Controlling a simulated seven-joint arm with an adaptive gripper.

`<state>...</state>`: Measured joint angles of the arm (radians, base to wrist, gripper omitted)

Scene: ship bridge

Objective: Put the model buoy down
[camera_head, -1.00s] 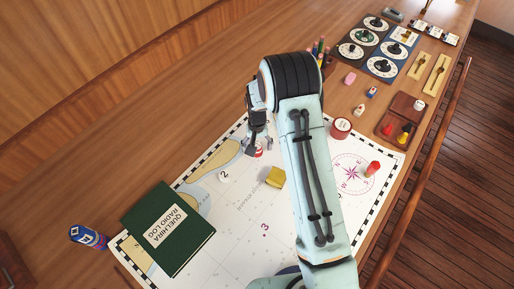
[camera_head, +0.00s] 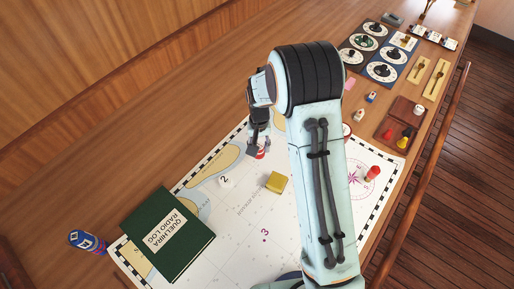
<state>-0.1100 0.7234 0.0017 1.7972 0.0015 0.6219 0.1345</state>
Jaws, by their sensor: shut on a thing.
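The model buoy (camera_head: 261,153), small and red and white, is between the fingertips of my gripper (camera_head: 259,146). My gripper is shut on it, pointing down over the upper part of the chart (camera_head: 237,212). The fingers hide the buoy's upper part. I cannot tell whether its base touches the chart. A printed 2 (camera_head: 224,180) lies to its lower left, and a purple 3 (camera_head: 265,231) lies farther down the chart.
A yellow block (camera_head: 276,182) stands just below the buoy. A red piece (camera_head: 373,173) stands by the compass rose. A green logbook (camera_head: 168,236) covers the chart's left. A wooden tray (camera_head: 393,119) holds small pieces. The chart's lower middle is clear.

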